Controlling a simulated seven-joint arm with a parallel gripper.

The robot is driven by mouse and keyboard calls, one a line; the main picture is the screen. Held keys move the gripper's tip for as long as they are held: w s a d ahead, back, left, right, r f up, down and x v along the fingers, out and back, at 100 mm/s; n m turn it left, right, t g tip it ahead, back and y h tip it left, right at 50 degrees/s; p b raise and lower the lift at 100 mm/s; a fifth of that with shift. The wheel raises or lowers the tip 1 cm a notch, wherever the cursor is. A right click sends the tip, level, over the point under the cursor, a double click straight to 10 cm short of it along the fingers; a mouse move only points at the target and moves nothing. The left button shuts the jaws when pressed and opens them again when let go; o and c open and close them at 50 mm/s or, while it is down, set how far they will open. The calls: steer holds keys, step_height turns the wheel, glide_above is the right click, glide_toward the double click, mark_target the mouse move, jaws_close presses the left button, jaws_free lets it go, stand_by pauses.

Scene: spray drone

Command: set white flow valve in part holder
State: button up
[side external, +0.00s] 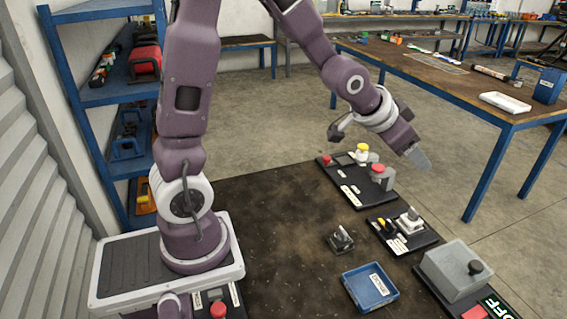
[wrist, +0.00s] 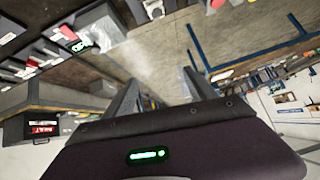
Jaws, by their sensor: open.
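A white valve-like part with a grey top (side external: 410,219) sits on a black board (side external: 400,240) at right centre, beside a yellow-topped part (side external: 387,226). A small dark fixture with a light upright piece (side external: 340,238) stands on the table to its left. A blue tray (side external: 370,287) with a white label lies in front. I cannot tell which of these is the part holder. My gripper (side external: 418,158) is raised above and behind the white part, apart from it. In the wrist view its two fingers (wrist: 160,95) are spread with nothing between them.
A black panel with red and yellow knobs (side external: 357,181) lies behind the white part. A grey box with a black knob (side external: 458,268) stands at front right. The brown table (side external: 270,215) is clear at left centre. A workbench (side external: 450,80) stands beyond.

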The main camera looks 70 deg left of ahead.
steer(key=s+d+r+g, duration=0.1)
steer(key=s+r+g, duration=0.1)
steer(key=s, duration=1.2)
steer(key=s+d+r+n+g, duration=0.1)
steer(key=s+d+r, duration=0.1)
steer(key=s, duration=1.2)
steer(key=shift+s+d+r+g, duration=0.15)
steer(key=shift+s+r+g, duration=0.25)
steer(key=shift+r, duration=0.25)
steer(key=shift+w, duration=0.1)
